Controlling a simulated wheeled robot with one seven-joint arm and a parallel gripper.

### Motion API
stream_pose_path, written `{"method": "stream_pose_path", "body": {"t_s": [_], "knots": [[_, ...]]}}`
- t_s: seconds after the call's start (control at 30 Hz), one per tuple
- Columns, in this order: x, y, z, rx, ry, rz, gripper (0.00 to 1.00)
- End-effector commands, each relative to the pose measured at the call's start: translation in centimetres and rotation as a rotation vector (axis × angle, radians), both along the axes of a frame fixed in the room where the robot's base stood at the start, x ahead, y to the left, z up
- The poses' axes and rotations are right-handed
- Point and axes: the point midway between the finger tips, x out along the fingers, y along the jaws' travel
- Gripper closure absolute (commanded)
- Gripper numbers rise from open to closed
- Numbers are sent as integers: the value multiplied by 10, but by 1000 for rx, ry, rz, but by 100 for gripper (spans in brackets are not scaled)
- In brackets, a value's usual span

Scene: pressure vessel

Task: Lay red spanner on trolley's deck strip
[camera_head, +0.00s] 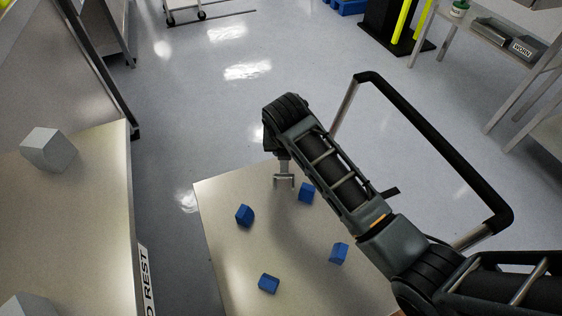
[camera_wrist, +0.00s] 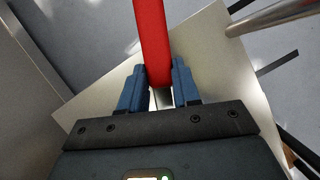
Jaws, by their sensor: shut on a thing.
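My gripper (camera_wrist: 160,82) is shut on the red spanner (camera_wrist: 153,38). In the wrist view the spanner's red bar stands between the blue fingers and runs out past the top edge. The trolley's pale deck (camera_head: 225,265) lies below my wrist in the head view, and also shows behind the fingers in the wrist view (camera_wrist: 205,50). In the head view my arm hides most of the gripper, and no red shows. A small grey forked part (camera_head: 284,181) shows under my wrist; I cannot tell what it belongs to. I cannot make out a separate deck strip.
Several blue blocks (camera_head: 244,215) sit on the deck. The trolley's black handle (camera_head: 440,145) rises at its right. A bench (camera_head: 85,215) with grey blocks (camera_head: 48,150) stands left, across a floor gap. A shelf table (camera_head: 485,40) stands at top right.

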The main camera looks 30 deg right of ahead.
Motion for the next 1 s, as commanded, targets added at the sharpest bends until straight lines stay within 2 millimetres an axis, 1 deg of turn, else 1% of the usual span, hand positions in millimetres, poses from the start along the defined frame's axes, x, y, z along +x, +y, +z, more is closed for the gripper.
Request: {"method": "stream_pose_path", "body": {"t_s": [0.03,0.23,0.43,0.5,0.83,0.87,1.0], "knots": [[0,0,-6,-1,-1,0,100],[0,0,-19,-1,-1,0,100],[0,-1,-46,-1,0,0,100],[1,0,-49,-1,-2,0,100],[1,0,-52,-1,-1,0,100],[0,0,-52,-1,-1,0,67],[0,0,-52,-1,-1,0,53]]}}
